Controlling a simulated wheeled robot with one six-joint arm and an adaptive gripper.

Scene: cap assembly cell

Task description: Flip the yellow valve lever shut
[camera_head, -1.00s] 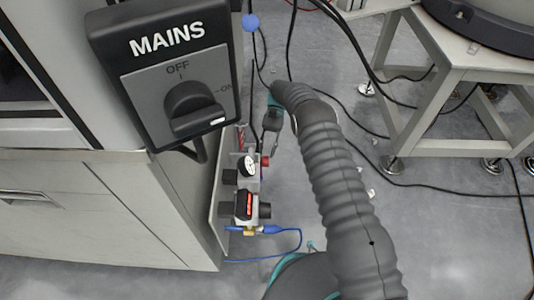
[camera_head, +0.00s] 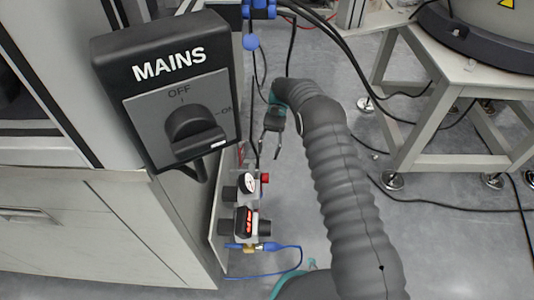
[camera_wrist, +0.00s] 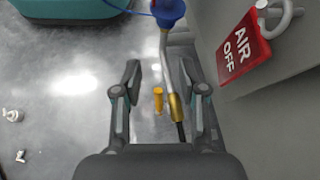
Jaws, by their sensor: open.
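My gripper (camera_head: 270,154) hangs fingers down at the end of my arm, right of the wall panel with the air fittings. In the wrist view my gripper (camera_wrist: 160,72) is open and empty, with a finger on each side. A short yellow piece (camera_wrist: 158,97), which looks like the valve lever, shows between the fingers with no visible contact. Beside it a second yellow part (camera_wrist: 176,106) sits at the end of a pale rod, close to the right finger. I cannot tell how the lever is turned. A red AIR OFF tag (camera_wrist: 243,48) hangs right of the gripper.
A black MAINS switch box (camera_head: 170,95) fills the upper left. A machine stand (camera_head: 440,100) is on the right. Grey floor lies between, crossed by cables.

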